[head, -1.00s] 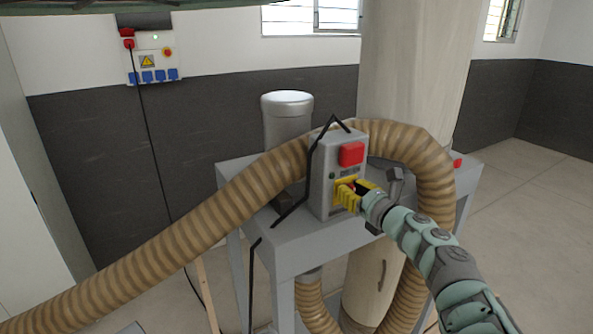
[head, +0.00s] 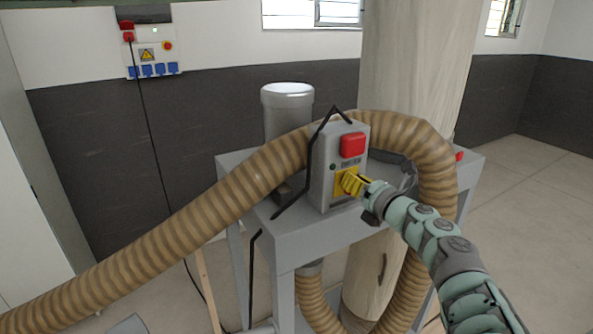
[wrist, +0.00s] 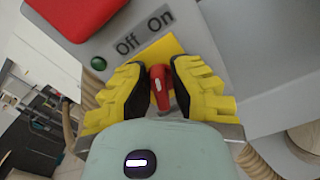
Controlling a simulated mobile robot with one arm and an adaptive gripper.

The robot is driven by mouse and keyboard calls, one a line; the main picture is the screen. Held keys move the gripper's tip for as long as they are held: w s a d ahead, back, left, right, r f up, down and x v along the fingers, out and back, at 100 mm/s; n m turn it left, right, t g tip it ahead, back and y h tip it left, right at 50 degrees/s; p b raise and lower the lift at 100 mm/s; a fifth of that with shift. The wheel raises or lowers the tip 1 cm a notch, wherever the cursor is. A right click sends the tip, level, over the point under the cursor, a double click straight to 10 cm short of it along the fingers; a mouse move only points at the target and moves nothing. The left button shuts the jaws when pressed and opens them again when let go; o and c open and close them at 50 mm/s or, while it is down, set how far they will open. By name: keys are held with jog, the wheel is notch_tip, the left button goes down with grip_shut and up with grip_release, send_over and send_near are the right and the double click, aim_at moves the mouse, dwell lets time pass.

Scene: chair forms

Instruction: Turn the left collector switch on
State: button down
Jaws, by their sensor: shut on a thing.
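The collector switch is a grey box (head: 325,172) on the grey collector stand. It has a red block (head: 353,145) at the top and a yellow plate (head: 340,185) lower down. In the wrist view a red switch knob (wrist: 160,88) sits on the yellow plate, below the words "Off On" and a green lamp (wrist: 98,64). My gripper (wrist: 160,92) has its yellow fingers on both sides of the knob, shut on it. In the head view my gripper (head: 353,182) is at the box's front face and hides the knob.
A ribbed brown hose (head: 190,225) runs across the stand and loops behind the box. A silver cylinder (head: 287,115) and a tall pale filter bag (head: 415,65) stand behind. A grey table edge (head: 330,245) lies below my gripper.

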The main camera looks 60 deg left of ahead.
jog(key=m, duration=0.3)
jog(key=m+p, duration=0.1)
jog(key=m, duration=0.2)
jog(key=shift+w+f+m, duration=0.15)
jog(key=shift+f+m, duration=0.05)
jog(key=shift+m, duration=0.1)
jog(key=m+p, duration=0.1)
jog(key=m, duration=0.2)
jog(key=shift+w+f, duration=0.1)
jog(key=shift+f, duration=0.1)
jog(key=shift+f+m+p, duration=0.15)
jog(key=shift+m+p, duration=0.65)
jog(key=shift+m, duration=0.8)
jog(key=shift+f, duration=0.1)
jog(key=c, duration=1)
grip_release()
jog(key=shift+a, duration=0.25)
jog(key=shift+d, duration=0.2)
